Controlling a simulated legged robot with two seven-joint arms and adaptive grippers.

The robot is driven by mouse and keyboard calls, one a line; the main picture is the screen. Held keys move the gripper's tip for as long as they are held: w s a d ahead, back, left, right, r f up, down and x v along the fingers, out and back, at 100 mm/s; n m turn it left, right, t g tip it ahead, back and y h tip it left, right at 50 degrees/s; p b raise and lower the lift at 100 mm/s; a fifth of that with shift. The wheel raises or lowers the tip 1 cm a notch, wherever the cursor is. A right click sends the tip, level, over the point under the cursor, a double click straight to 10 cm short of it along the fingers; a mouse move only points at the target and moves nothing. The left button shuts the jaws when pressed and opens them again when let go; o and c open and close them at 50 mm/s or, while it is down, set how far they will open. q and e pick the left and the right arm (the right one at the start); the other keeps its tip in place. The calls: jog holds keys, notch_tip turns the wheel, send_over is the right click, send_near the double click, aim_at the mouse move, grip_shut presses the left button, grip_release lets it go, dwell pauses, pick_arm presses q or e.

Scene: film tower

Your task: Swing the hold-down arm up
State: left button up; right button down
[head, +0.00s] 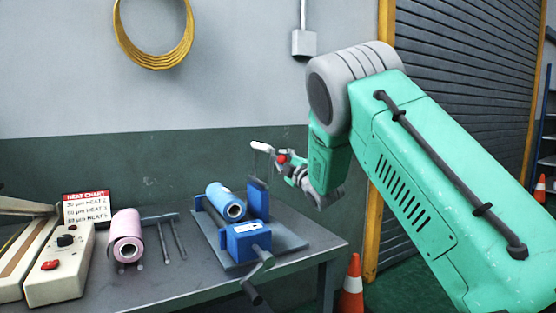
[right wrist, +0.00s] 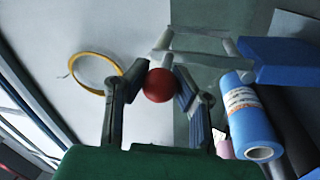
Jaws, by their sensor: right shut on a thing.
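My right gripper (head: 285,161) is shut on the red ball knob (head: 282,158) of the hold-down arm. In the right wrist view the knob (right wrist: 158,85) sits between the two fingers. The hold-down arm (head: 262,147) is a pale grey frame, raised above the blue upright block (head: 257,200). In the right wrist view its bars (right wrist: 196,31) run from near the knob towards the blue block (right wrist: 280,60). A blue film roll (head: 225,203) lies on the stand beside the block, below the arm. My left gripper is not in view.
A blue crank housing (head: 247,240) stands at the front of the grey base plate (head: 290,240). A pink roll (head: 125,235), metal rods (head: 172,238) and a heat sealer (head: 62,265) are on the bench to the left. An orange cone (head: 352,285) stands at right.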

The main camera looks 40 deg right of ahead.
jog(key=shift+s+d+f, duration=0.15)
jog(key=shift+f, duration=0.35)
jog(key=c, duration=1.3)
grip_release()
jog(key=shift+o, duration=0.4)
jog(key=shift+d+r, duration=0.1)
jog(key=shift+d, duration=0.05)
jog(key=v, duration=1.2)
